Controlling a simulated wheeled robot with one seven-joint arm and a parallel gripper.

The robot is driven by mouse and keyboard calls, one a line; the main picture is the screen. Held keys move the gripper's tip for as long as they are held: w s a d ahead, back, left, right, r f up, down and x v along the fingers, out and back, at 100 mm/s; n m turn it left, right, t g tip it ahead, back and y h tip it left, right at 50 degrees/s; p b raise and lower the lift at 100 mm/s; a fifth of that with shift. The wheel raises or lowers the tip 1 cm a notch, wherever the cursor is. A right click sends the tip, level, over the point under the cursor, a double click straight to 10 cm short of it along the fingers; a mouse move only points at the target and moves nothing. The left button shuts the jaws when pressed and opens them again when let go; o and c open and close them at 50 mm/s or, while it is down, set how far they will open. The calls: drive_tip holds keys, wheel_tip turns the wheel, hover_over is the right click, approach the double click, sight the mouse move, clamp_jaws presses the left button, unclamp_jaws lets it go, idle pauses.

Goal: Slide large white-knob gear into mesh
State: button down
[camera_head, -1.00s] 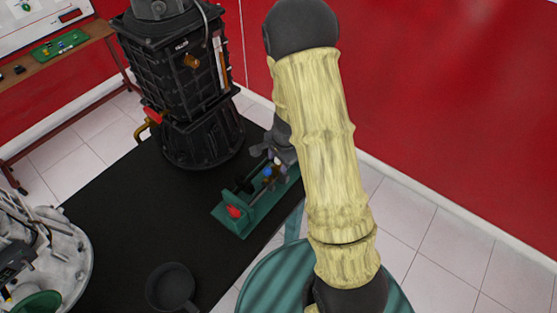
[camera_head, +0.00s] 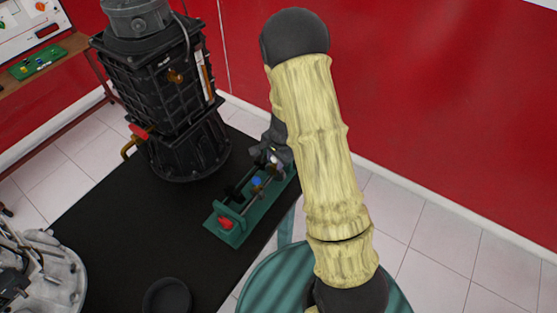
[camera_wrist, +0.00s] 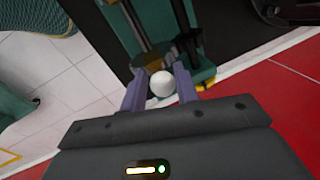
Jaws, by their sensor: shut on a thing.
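The gear trainer is a green tray (camera_head: 239,235) with shafts, standing at the right edge of the black table. A red knob (camera_head: 226,223) sits at its near end and a blue knob (camera_head: 257,181) near its middle. My gripper (camera_head: 272,158) is at the far end of the tray, partly hidden by my arm. In the wrist view my gripper (camera_wrist: 162,92) is shut on the white knob (camera_wrist: 162,84), which lies between the two fingertips. Dark gear parts (camera_wrist: 187,43) show just beyond the knob. Whether the gear teeth mesh cannot be seen.
A tall black engine-like machine (camera_head: 165,95) stands just left of the tray's far end. A dark round pan (camera_head: 167,297) is at the near table edge. A grey machine (camera_head: 45,265) is at the left. The black tabletop (camera_head: 120,215) between them is clear.

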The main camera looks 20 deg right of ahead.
sight(283, 174)
drive_tip(key=shift+w+r, duration=0.25)
drive_tip(key=shift+w, duration=0.1)
drive_tip(key=c, duration=1.2)
unclamp_jaws()
drive_tip(key=shift+c, duration=0.2)
drive_tip(key=shift+f, duration=0.1)
drive_tip(key=s+d+r+p, duration=0.1)
drive_tip(key=s+r, duration=0.2)
drive_tip(key=r, duration=1.4)
drive_tip(key=shift+d+p, duration=0.3)
drive_tip(key=shift+p, duration=0.1)
